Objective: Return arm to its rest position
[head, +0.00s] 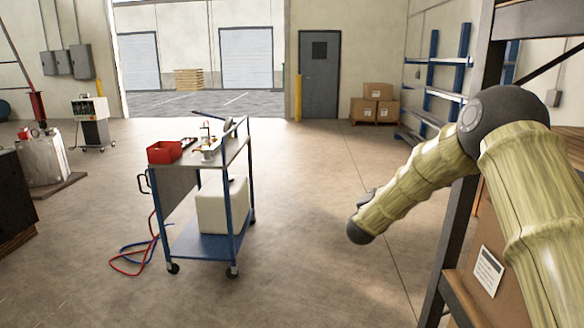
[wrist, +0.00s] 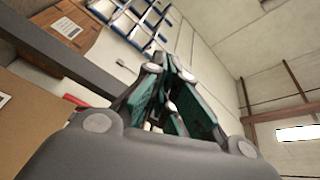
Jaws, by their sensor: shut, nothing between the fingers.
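My arm reaches in from the right in the head view, its links wrapped in a pale yellow-green cover with dark joints. It is bent at a dark elbow, with the forearm slanting down to the left. The gripper is not clear in the head view. In the wrist view my gripper (wrist: 176,75) shows grey knuckles and dark green finger pads that meet at the tips. It is shut and empty, held in free air. Behind it in the wrist view are the wall and a blue rack (wrist: 138,20).
A dark upright rack post (head: 464,185) and a cardboard box (head: 488,262) stand close by my arm. A blue cart (head: 190,240) with a red bin (head: 164,152) stands left of centre. Stacked boxes (head: 377,103) sit by the door (head: 319,75). The floor between is clear.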

